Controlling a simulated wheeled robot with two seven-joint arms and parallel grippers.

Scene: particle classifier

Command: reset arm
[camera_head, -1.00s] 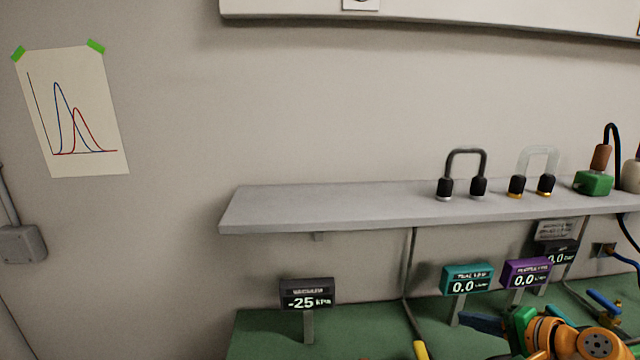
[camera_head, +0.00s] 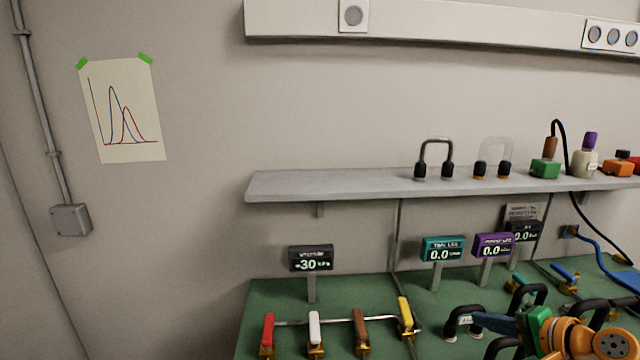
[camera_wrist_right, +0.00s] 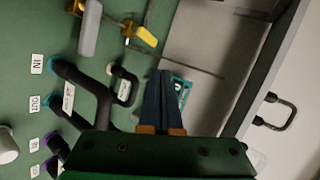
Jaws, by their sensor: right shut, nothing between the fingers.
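My right gripper (camera_wrist_right: 163,104) shows in the right wrist view with its two dark fingers together and nothing between them. In the head view the right gripper (camera_head: 487,322) comes in from the lower right, above the green bench (camera_head: 275,300), with my orange wrist behind it. It is in front of black curved tube handles, and I cannot tell how close it is to them. My left gripper is in neither view.
Valves with red (camera_head: 268,329), white, brown and yellow levers stand at the bench front. Small displays on posts, one reading -30 (camera_head: 311,259), stand behind. A grey shelf (camera_head: 330,187) with U-shaped tubes (camera_head: 434,158) and coloured plugs hangs above. White IN and OUT labels (camera_wrist_right: 36,64) mark the bench.

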